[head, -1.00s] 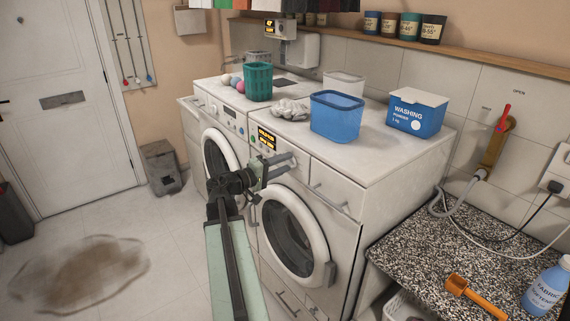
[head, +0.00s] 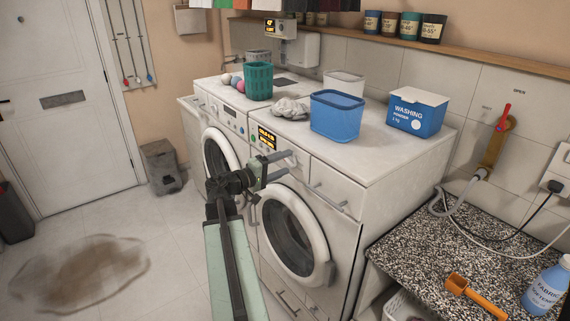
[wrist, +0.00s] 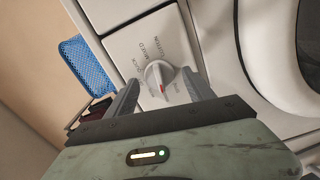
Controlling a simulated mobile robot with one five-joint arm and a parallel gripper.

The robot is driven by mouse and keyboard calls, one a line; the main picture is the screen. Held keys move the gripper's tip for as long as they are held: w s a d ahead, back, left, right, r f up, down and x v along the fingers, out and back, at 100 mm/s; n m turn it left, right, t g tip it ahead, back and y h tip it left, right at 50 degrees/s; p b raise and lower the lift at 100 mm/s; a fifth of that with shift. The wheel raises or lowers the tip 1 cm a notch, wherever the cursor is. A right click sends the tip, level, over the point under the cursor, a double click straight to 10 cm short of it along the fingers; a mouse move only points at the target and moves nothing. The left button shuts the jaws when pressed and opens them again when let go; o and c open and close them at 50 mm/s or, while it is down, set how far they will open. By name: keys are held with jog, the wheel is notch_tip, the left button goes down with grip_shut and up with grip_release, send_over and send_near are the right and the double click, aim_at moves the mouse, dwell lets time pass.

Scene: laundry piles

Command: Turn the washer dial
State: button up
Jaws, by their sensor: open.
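The washer dial (wrist: 157,76) is a pale round knob with a raised grip and a red mark, on a white panel with printed words around it, MIXED among them. In the wrist view it sits between the two spread fingers of my gripper (wrist: 163,92), with a gap visible on each side. In the head view my gripper (head: 280,165) is open at the upper front of the right-hand washer (head: 345,237), below its lit display (head: 267,138). The dial cannot be made out there behind the fingers.
A blue tub (head: 337,116), a grey cloth (head: 290,108) and a washing powder box (head: 417,112) stand on the machine tops. A green basket (head: 258,82) is farther back. A speckled counter (head: 412,232) is at right. The floor at left is open, with a brown stain (head: 85,275).

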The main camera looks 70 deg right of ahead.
jog(key=v, duration=0.7)
jog(key=shift+a, duration=0.2)
jog(key=shift+w, duration=0.15)
jog(key=w+a+f+n+t+p, duration=0.15)
jog(key=w+a+t, duration=0.25)
jog(key=w+a, duration=0.65)
jog(key=w+a+f+n+t+p, duration=0.1)
jog(key=w+a+f+n+t, duration=0.25)
jog(key=w+a, duration=0.7)
jog(key=w+a+f+n+t+y, duration=0.1)
jog(key=w+a+f+t+y, duration=0.25)
jog(key=a, duration=0.55)
jog(key=w+a+f+n+y, duration=0.1)
jog(key=w+a+f+y, duration=0.2)
jog(key=w+a+f, duration=0.45)
jog(key=s+a+f+y, duration=0.1)
jog(key=a+y, duration=0.1)
jog(key=a, duration=0.5)
jog(key=s+a+f+n+y, duration=0.1)
jog(key=s+a+f+y, duration=0.1)
jog(key=a, duration=0.6)
jog(key=s+a+f+g+y, duration=0.1)
jog(key=s+a+y, duration=0.1)
jog(key=a+y, duration=0.2)
jog(key=a, duration=0.3)
jog(key=shift+s+a+f+n+p, duration=0.2)
jog(key=shift+s+f+n+p, duration=0.05)
jog(key=shift+f+n+p, duration=0.1)
